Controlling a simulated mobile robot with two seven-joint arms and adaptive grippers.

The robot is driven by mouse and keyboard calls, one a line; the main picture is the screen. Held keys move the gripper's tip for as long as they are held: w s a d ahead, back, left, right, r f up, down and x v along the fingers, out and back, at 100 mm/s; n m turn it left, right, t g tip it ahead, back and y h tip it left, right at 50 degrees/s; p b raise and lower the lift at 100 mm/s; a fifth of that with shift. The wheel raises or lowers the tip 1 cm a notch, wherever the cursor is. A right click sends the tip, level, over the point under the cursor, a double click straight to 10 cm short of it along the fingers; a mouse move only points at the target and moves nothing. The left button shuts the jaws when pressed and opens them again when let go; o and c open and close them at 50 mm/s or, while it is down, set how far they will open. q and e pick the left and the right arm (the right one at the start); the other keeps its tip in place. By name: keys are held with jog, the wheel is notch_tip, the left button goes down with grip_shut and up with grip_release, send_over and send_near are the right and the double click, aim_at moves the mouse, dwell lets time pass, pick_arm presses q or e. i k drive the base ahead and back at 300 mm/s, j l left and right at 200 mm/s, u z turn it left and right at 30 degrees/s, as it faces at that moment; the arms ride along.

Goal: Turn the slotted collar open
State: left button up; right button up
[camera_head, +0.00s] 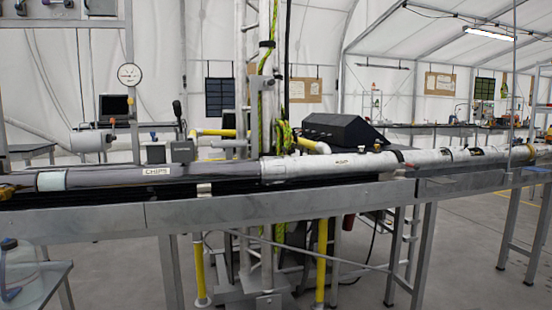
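A long tube lies level along a metal rail across the head view. Its left section (110,177) is grey with a label reading CHIPS, and its right section (330,163) is white. A wider white sleeve (273,170) sits where the two sections meet, a dark band (399,156) goes around the white section, and a pale band (51,181) is at the left. I cannot tell which of these is the slotted collar, or how it is turned. Neither of my grippers is in view.
The metal rail bench (330,208) runs across the full width in front. A mast (267,70) with yellow-green cables rises behind the tube, beside a black console (343,131). A round gauge (129,74) hangs at the left. Open floor lies at the lower right.

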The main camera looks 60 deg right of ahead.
aim_at(286, 161)
jog(key=z, duration=2)
jog(key=i+j+z, duration=0.1)
jog(key=i, duration=0.15)
